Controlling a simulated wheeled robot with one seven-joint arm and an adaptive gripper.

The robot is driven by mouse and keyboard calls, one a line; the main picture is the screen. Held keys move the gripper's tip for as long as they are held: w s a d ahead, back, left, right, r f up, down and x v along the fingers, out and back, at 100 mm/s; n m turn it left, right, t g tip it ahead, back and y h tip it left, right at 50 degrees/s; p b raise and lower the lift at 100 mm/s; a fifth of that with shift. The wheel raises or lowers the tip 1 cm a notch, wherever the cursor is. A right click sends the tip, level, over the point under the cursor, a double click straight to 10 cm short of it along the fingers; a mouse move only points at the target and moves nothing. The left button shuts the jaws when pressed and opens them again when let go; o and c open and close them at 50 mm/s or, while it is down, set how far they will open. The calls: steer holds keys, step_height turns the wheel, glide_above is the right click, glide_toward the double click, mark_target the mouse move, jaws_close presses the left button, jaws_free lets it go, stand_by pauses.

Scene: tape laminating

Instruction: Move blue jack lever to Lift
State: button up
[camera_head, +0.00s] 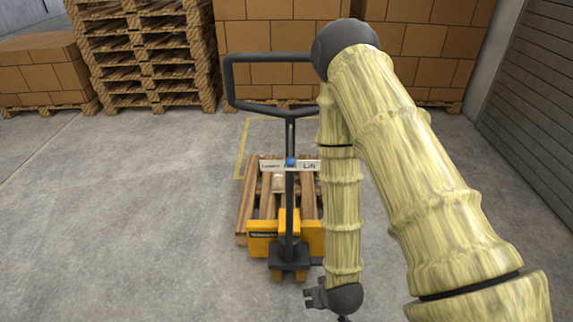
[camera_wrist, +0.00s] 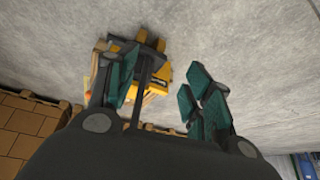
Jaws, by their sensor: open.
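A pallet jack with a yellow body (camera_head: 262,240) and a dark loop handle (camera_head: 231,84) stands in the middle of the head view. Its blue lever knob (camera_head: 291,162) sits on the handle shaft, in front of a white sign (camera_head: 305,166) reading "Lowered" at left and "Lift" at right. The knob is between the two words. My arm hangs right of the shaft, and my gripper's end shows low in the head view. In the wrist view my gripper (camera_wrist: 158,88) is open. The jack's yellow body (camera_wrist: 150,65) and dark shaft (camera_wrist: 142,95) show beyond and between its fingers. The blue knob is not visible there.
A wooden pallet (camera_head: 250,205) lies on the jack's forks. Stacked empty pallets (camera_head: 145,55) and brown boxes (camera_head: 270,37) line the back. A slatted wall (camera_head: 535,85) is at right. The concrete floor (camera_head: 120,220) at left is clear.

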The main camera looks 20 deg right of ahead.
steer(key=w+r+t+b, duration=0.3)
steer(key=w, duration=0.5)
steer(key=m+t+h+b, duration=0.1)
steer(key=t+h+b, duration=0.1)
steer(key=t+b, duration=0.75)
glide_toward(291, 156)
steer(key=w, duration=0.7)
steer(key=w+d, duration=0.1)
steer(key=w, duration=0.2)
steer(key=shift+w+f+p, duration=0.1)
steer(key=shift+w+p, duration=0.2)
steer(key=shift+p, duration=0.05)
steer(key=shift+c, duration=0.4)
jaws_close()
